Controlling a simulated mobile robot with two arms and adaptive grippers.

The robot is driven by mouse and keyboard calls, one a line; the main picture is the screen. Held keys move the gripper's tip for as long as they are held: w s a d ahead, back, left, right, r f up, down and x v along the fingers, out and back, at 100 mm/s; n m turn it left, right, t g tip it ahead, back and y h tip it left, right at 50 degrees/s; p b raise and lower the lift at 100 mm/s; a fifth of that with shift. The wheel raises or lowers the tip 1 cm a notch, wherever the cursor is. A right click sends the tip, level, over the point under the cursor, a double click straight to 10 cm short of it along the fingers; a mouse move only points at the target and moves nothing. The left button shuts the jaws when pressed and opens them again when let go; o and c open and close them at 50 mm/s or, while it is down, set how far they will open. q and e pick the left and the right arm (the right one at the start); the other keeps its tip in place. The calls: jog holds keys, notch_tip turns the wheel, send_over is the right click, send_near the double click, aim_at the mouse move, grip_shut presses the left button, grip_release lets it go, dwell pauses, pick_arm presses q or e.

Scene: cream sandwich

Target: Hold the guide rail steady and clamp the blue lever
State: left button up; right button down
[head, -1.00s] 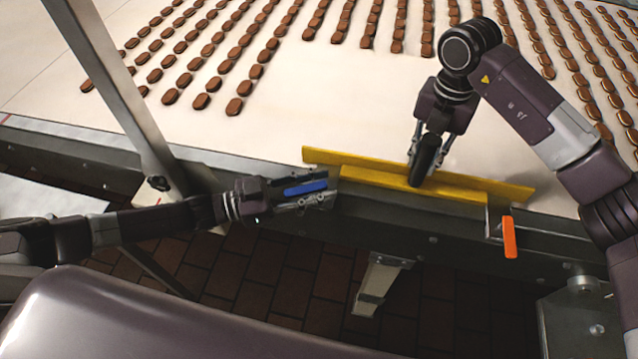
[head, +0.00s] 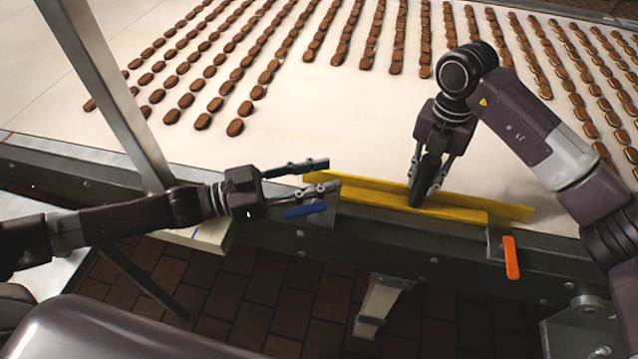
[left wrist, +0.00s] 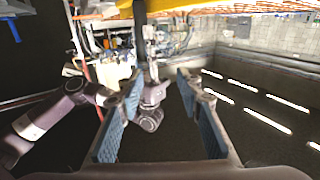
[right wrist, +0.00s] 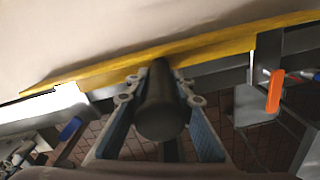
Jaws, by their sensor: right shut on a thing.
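The yellow guide rail (head: 465,215) lies along the near edge of the belt. My right gripper (head: 427,185) is shut on the black knob (right wrist: 162,108) that stands at the rail. The blue lever (head: 305,211) lies nearly flat along the belt frame, near the rail's left end; it also shows in the right wrist view (right wrist: 70,129). My left gripper (head: 333,174) is open and empty, just above and beyond the blue lever, with its fingers pointing right. The left wrist view shows its two blue-padded fingers (left wrist: 160,84) apart with nothing between them.
An orange lever (head: 511,258) hangs down at the rail's right end. Rows of brown biscuits (head: 235,127) lie on the pale belt (head: 320,110) behind the rail. A grey metal post (head: 105,100) rises behind my left arm.

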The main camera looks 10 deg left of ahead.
pick_arm(q)
jog(key=shift+s+d, duration=0.1)
jog(key=shift+d, duration=0.05)
jog(key=c, duration=0.4)
jog(key=s+d+m, duration=0.1)
jog(key=s+d+f+m, duration=0.1)
jog(key=s+d, duration=0.1)
jog(key=s+d+h, duration=0.1)
jog(key=d, duration=0.1)
jog(key=shift+s+d+f+m+t, duration=0.15)
jog(key=shift+s+m+t, duration=0.15)
jog(key=shift+m, duration=0.1)
grip_shut()
jog(key=m+t+y, duration=0.6)
jog(key=t+y, duration=0.2)
jog(key=y, duration=0.4)
send_near(308, 214)
jog(key=x, duration=0.4)
jog(key=shift+w+a+f, duration=0.1)
jog(key=shift+w+a, duration=0.2)
jog(key=shift+w, duration=0.25)
